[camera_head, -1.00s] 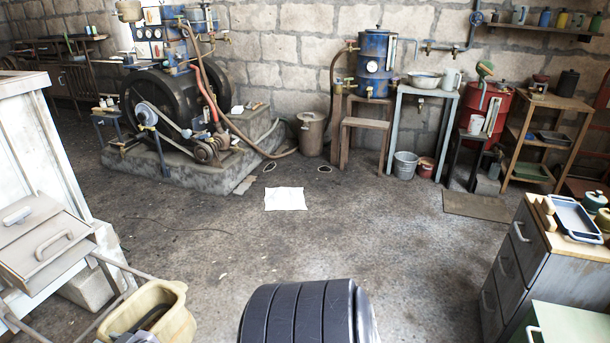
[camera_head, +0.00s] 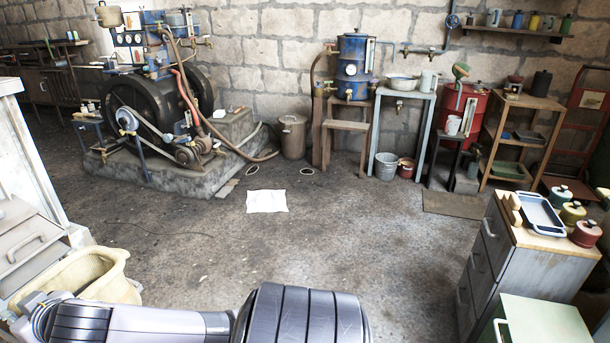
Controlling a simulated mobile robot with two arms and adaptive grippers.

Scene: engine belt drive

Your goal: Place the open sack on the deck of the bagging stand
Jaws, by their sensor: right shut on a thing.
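The open sack (camera_head: 88,272) is a cream, box-like thing with a wide open mouth at the lower left, upright or slightly tilted. The inside of its mouth shows. My right arm lies across the bottom edge, with its dark ribbed joint at the bottom middle. Its gripper end (camera_head: 32,303) is at the lower left, close against the sack's near side. The gripper is shut on the sack, but its fingertips are hard to make out. My left gripper is out of view. I cannot make out which thing is the bagging stand.
A pale cabinet with drawers (camera_head: 28,240) stands close behind the sack at left. A grey drawer cabinet (camera_head: 540,270) with a tray and pots stands at right. The engine (camera_head: 150,105) is at the back left. The middle floor is clear, apart from a white sheet (camera_head: 267,201).

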